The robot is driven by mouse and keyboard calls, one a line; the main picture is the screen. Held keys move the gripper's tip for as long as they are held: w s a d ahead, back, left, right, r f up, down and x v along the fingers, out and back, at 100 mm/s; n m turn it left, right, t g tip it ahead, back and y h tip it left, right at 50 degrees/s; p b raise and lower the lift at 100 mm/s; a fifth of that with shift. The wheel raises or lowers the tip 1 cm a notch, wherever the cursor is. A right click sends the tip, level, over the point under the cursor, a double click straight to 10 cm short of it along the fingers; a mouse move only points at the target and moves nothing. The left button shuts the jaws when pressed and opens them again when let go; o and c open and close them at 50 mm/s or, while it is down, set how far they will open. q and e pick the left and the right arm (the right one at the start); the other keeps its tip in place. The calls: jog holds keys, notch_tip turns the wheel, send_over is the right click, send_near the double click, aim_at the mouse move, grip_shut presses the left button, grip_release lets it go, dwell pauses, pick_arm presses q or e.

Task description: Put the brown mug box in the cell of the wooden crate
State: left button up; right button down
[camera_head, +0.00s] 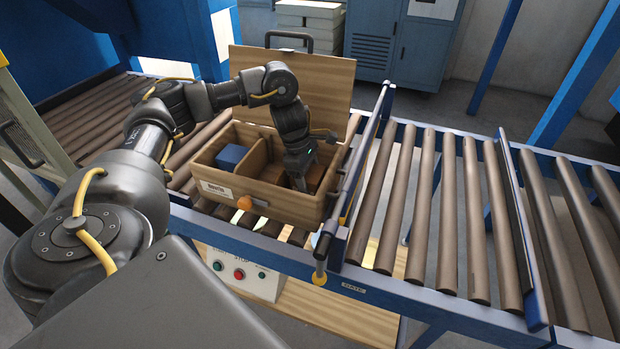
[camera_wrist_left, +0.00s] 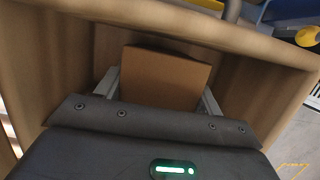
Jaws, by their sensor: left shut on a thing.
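The open wooden crate (camera_head: 222,187) stands on the roller conveyor in the head view, with its lid raised at the back. A divider splits it into cells. My left gripper (camera_head: 300,188) reaches down into the right-hand cell. In the left wrist view its fingers (camera_wrist_left: 160,90) are shut on the brown mug box (camera_wrist_left: 165,78), one on each side. The box is inside the walls of the crate cell (camera_wrist_left: 60,60); whether it touches the floor I cannot tell. In the head view the gripper and arm hide much of it. My right gripper is not in view.
A blue box (camera_head: 231,156) sits in the left cell of the crate. An orange knob (camera_head: 244,203) is at the crate's front. A blue rail (camera_head: 355,190) stands close along its right side. The rollers (camera_head: 450,210) to the right are bare.

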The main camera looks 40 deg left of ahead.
pick_arm(q)
jog(key=o, duration=1.3)
jog(key=shift+f, duration=0.1)
jog(key=p+v, duration=0.1)
jog(key=v, duration=0.6)
jog(key=shift+r+p, duration=0.25)
jog(key=shift+p, duration=0.15)
jog(key=p+v, duration=0.1)
jog(key=v, duration=0.2)
jog(key=shift+r, duration=0.4)
jog(key=shift+a+r, duration=0.2)
jog(key=shift+r, duration=0.25)
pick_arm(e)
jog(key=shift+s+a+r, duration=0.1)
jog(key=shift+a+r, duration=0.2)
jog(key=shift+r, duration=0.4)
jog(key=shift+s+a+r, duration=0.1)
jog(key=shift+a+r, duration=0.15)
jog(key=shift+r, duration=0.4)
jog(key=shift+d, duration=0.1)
